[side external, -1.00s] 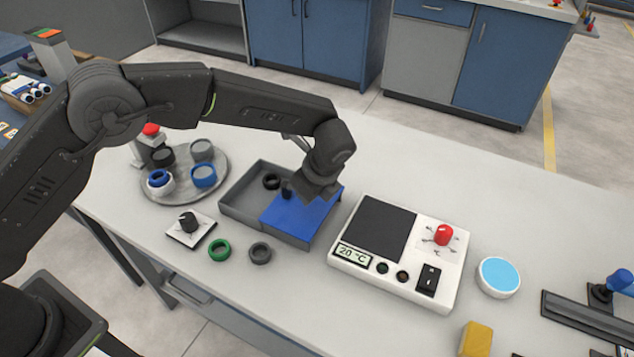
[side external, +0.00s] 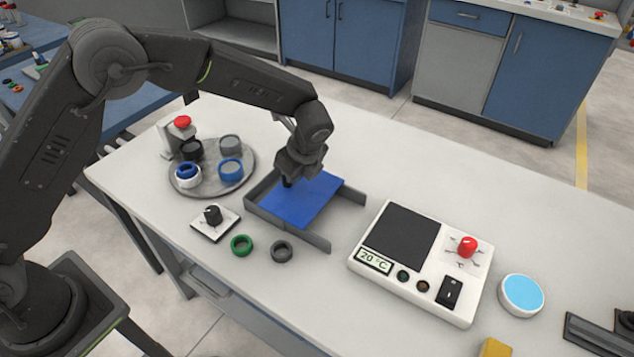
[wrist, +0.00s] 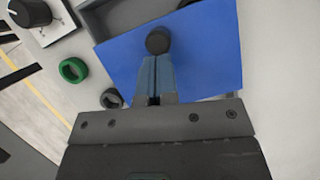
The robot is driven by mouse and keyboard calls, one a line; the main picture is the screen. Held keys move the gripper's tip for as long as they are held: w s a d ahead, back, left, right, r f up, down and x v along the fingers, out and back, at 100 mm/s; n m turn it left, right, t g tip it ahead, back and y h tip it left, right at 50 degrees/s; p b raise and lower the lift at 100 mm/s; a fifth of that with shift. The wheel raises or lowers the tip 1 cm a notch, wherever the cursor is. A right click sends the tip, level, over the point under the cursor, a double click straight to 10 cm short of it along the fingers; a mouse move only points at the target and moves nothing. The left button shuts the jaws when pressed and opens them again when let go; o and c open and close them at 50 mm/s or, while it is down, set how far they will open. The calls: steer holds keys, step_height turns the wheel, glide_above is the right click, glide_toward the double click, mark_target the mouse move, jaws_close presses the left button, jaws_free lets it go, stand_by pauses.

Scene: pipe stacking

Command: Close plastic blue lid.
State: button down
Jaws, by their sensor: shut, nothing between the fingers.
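The blue plastic lid (side external: 303,199) lies flat on the grey box (side external: 291,228), covering its left and middle part; part of the box frame shows bare to the right. In the wrist view the lid (wrist: 205,60) fills the upper middle, with a round black knob (wrist: 158,41) on it. My gripper (side external: 289,182) is shut and empty, pointing down at the lid's left side. In the wrist view its fingertips (wrist: 156,58) are right at the knob, seemingly touching it. What is inside the box is hidden under the lid.
A round grey tray (side external: 211,186) with several rings stands at left. A dial plate (side external: 214,222), a green ring (side external: 241,245) and a grey ring (side external: 281,251) lie in front. A white hotplate (side external: 425,262) stands at right. The table behind the box is clear.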

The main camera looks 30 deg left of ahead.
steer(key=a, duration=0.5)
steer(key=shift+s+a+f, duration=0.1)
steer(key=shift+a+f, duration=0.05)
steer(key=shift+a, duration=0.1)
